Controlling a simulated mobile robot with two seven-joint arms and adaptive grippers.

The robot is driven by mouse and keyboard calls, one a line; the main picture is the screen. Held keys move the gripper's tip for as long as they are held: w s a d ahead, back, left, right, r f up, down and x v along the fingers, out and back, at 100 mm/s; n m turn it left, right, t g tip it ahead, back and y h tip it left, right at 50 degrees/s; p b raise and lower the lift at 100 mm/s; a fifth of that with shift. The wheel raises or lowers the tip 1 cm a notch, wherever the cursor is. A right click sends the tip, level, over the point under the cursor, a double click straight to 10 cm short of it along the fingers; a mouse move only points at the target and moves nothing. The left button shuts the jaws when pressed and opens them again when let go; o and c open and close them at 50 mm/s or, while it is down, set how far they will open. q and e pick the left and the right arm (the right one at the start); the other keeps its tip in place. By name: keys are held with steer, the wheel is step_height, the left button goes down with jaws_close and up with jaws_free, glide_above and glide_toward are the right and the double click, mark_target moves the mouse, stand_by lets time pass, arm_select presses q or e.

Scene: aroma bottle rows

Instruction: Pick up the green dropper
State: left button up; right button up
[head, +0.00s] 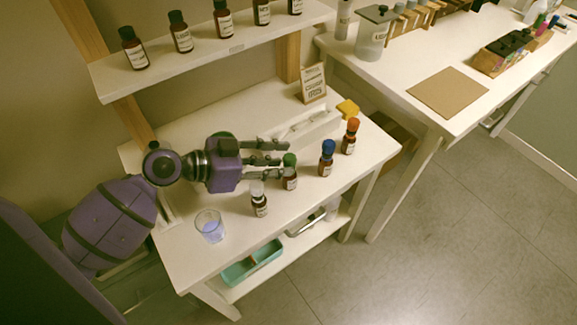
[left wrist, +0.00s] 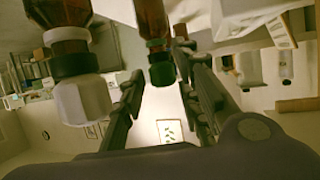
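The green dropper is a brown bottle with a green cap (head: 290,161) and a pale label, upright on the small white table. In the left wrist view its green cap (left wrist: 161,68) shows upside down between the two fingers, nearer the right one in the picture. My left gripper (head: 281,160) reaches in from the left, level, with its fingers spread and its tips close to the green-capped bottle. In the left wrist view the gripper (left wrist: 160,60) is open. I cannot tell whether a finger touches the bottle. My right gripper is in neither view.
A white-capped bottle (head: 258,199) and a glass cup (head: 210,227) stand nearer the front left. A blue-capped bottle (head: 326,158) and an orange-capped bottle (head: 350,136) stand to the right. A white tray (head: 310,127) lies behind. A shelf (head: 225,50) with several bottles is above.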

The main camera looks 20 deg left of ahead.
arm_select(q)
steer(key=shift+w+d+f, duration=0.3)
steer(key=shift+w+d, duration=0.05)
steer(key=shift+d, duration=0.1)
steer(key=c, duration=0.4)
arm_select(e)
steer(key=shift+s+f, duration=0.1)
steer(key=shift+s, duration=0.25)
arm_select(q)
steer(key=shift+r, duration=0.1)
step_height(320, 180, up, 10)
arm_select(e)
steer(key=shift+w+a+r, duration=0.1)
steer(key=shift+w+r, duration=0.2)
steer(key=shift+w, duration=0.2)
